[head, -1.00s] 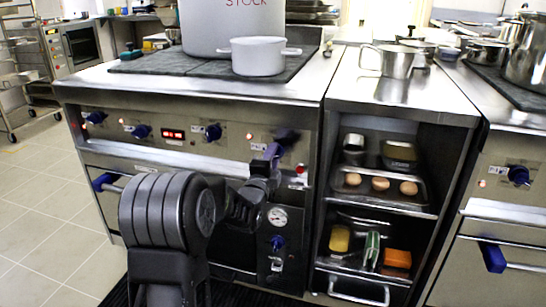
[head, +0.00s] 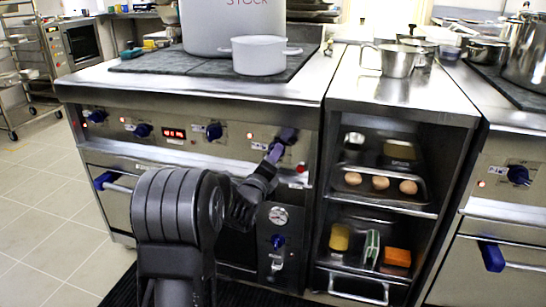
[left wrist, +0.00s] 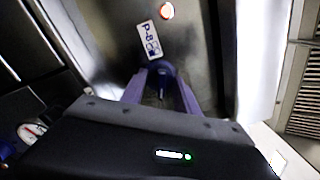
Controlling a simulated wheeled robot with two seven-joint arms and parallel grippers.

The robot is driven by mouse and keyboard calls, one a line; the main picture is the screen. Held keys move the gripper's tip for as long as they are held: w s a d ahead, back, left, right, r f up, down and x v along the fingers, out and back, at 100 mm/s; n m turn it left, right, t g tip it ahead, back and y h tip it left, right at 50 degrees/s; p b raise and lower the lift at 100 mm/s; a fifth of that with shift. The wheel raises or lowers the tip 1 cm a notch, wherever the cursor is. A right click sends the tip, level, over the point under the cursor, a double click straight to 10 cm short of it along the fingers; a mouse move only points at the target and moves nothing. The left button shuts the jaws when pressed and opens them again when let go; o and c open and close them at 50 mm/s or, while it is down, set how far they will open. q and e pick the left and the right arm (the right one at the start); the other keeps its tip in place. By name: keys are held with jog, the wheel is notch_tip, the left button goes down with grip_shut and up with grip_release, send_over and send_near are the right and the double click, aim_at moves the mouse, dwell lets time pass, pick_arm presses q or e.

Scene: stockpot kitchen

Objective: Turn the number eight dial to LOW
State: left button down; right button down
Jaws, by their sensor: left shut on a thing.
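The number eight dial (left wrist: 161,70) is a round blue knob on the stove's steel front, beside a "P-8" label (left wrist: 149,41) in the left wrist view. In the head view the dial (head: 288,134) is at the right end of the stove's control row, largely covered by my gripper. My left gripper (head: 277,148) reaches it from below, with its purple fingers shut on the dial. In the left wrist view the fingers (left wrist: 161,88) close on both sides of the knob. The dial's pointer and LOW mark cannot be made out. My right gripper is not in view.
Other blue dials (head: 213,131) line the panel to the left, with a red display (head: 174,133). A red button (head: 301,168) is close right of my gripper, a gauge (head: 278,215) below. A white pot (head: 259,56) stands on the stove top. Open shelves (head: 385,205) are at right.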

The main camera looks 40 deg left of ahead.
pick_arm(q)
jog(key=shift+f, duration=0.1)
jog(key=c, duration=0.9)
grip_release()
jog(key=p+v, duration=0.2)
jog(key=v, duration=0.6)
jog(key=shift+w, duration=0.1)
